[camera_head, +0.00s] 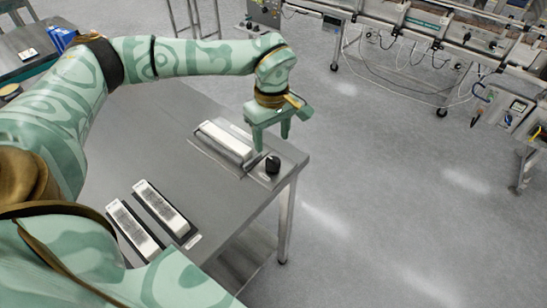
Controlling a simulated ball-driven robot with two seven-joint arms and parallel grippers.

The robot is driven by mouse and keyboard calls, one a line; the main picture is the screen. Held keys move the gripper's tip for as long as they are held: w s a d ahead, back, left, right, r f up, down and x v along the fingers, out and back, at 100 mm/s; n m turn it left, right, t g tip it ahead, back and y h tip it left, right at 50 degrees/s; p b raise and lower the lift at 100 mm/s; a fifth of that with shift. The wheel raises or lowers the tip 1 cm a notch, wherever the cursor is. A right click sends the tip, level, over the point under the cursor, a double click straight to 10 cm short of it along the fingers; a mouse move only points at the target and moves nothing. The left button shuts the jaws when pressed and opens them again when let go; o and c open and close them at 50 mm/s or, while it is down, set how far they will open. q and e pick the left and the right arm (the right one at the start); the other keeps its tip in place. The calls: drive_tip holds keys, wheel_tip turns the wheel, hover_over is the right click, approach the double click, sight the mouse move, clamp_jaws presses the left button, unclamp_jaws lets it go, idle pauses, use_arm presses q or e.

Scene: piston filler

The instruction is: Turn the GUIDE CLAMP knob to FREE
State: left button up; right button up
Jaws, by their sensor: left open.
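A small black knob (272,165) stands near the right corner of the grey metal table (222,193). I take it for the GUIDE CLAMP knob, but no lettering or FREE mark is readable at this size, and its setting cannot be told. My left gripper (272,137) is open with its fingers pointing down. In the picture it appears just above the knob, and nothing shows between the fingers. One finger appears close to the knob; whether they touch cannot be told. My right gripper is not in view.
A white block (224,139) lies in a holder left of the knob. Two more white blocks with dark print, one on the left (132,229) and one on the right (163,207), lie on the table's near part. A conveyor machine (430,30) stands beyond open floor.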

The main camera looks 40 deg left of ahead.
sight(272, 160)
use_arm(q)
wheel_tip(272, 160, down, 7)
drive_tip(key=shift+r+b, duration=0.1)
drive_tip(key=shift+b, duration=0.7)
drive_tip(key=shift+f, duration=0.4)
drive_tip(key=shift+c, duration=0.4)
drive_tip(key=c, duration=0.9)
